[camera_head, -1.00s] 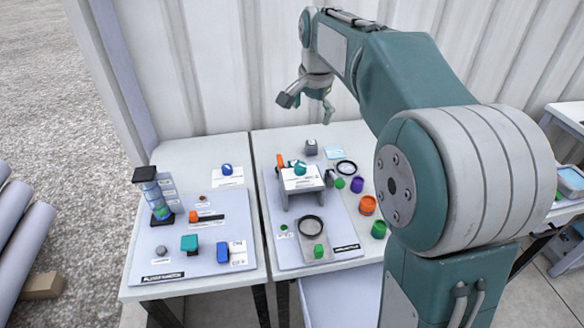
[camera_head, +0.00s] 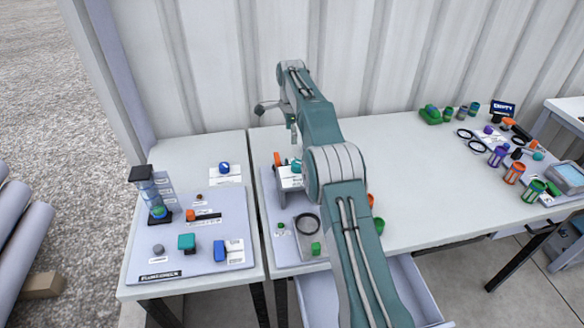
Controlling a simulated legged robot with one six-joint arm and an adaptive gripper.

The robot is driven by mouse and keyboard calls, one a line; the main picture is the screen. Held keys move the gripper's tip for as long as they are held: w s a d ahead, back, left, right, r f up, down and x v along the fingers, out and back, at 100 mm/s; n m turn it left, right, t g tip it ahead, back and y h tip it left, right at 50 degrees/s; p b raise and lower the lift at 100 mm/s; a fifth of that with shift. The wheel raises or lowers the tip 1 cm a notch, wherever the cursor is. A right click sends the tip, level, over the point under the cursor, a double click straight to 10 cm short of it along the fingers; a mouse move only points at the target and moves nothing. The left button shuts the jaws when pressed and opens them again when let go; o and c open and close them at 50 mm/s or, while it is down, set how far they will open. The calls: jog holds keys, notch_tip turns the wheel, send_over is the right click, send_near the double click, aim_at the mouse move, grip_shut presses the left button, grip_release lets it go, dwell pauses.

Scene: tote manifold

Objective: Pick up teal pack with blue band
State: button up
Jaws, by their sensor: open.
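A small teal block (camera_head: 187,242) stands on the left grey board, left of a blue block (camera_head: 219,251). I cannot make out a blue band on it. A teal round piece (camera_head: 297,166) sits on the white raised stand, partly beside my arm. My gripper (camera_head: 277,116) is open and empty, in the air above the back of the tables near the wall. It is well apart from the teal block, up and to its right.
A clear column (camera_head: 154,195) with a dark cap stands at the left board's edge. An orange-and-black tool (camera_head: 203,216) lies on the board. My arm hides part of the middle table. Its wide centre-right area is bare. Several cups (camera_head: 515,172) stand far right.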

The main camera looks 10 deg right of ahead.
send_over(290, 162)
notch_tip(290, 162, down, 6)
jog(key=shift+d+r, duration=0.1)
jog(key=shift+r, duration=0.15)
jog(key=f, duration=0.5)
jog(key=shift+w+d+f, duration=0.15)
jog(key=shift+d+f, duration=0.05)
jog(key=shift+f, duration=0.15)
jog(key=c, duration=1.3)
